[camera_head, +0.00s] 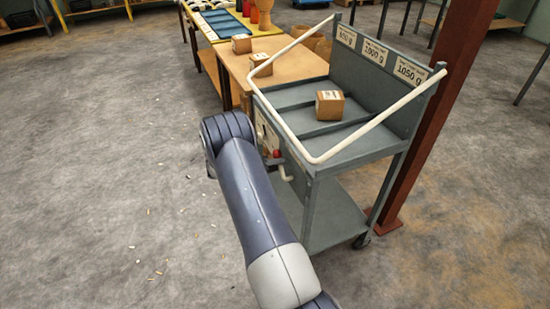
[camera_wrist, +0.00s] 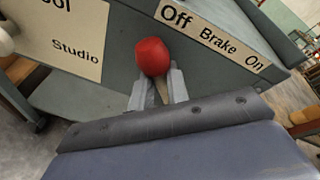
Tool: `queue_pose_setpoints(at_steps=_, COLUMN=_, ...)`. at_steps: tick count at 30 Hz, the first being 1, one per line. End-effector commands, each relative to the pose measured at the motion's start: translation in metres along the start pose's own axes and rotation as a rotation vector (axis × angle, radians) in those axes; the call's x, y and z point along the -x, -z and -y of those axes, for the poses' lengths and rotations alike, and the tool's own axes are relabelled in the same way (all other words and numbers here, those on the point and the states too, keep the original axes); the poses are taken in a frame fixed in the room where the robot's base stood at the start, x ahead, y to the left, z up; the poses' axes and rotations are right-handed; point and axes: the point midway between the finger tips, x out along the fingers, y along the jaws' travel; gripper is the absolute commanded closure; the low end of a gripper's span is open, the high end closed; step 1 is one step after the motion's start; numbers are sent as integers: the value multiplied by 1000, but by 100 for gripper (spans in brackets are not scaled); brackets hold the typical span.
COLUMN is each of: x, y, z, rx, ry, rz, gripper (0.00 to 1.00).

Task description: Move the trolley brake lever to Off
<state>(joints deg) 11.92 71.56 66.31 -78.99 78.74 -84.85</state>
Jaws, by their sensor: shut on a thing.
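The brake lever's round red knob (camera_wrist: 152,57) shows in the wrist view, just left of and below the word Off on the "Off Brake On" label (camera_wrist: 211,36). My gripper (camera_wrist: 159,84) is shut on the brake lever, its two grey fingers on either side just below the knob. The lever's shaft is mostly hidden between the fingers. In the head view the red knob (camera_head: 277,153) shows small at the near-left side of the grey trolley (camera_head: 312,206), beside my arm. My gripper is mostly hidden there.
The trolley's top has divided bays with weight labels (camera_head: 375,53) and a cardboard box (camera_head: 329,105). A white rail (camera_head: 295,140) runs round it. A rust-red post (camera_head: 420,130) stands close on the right. A wooden table (camera_head: 280,61) stands behind. Floor on the left is open.

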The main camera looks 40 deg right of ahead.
Motion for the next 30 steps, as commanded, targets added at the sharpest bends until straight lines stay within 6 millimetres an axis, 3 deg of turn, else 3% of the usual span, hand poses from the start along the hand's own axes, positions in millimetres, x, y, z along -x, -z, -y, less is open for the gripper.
queue_pose_setpoints(at_steps=22, x=-1, y=3, z=-1, rx=86, ry=15, rz=-14, gripper=100)
queue_pose_setpoints(at_steps=23, x=-1, y=3, z=-1, rx=86, ry=15, rz=-14, gripper=83)
queue_pose_setpoints(at_steps=30, x=-1, y=3, z=-1, rx=85, ry=16, rz=-14, gripper=64)
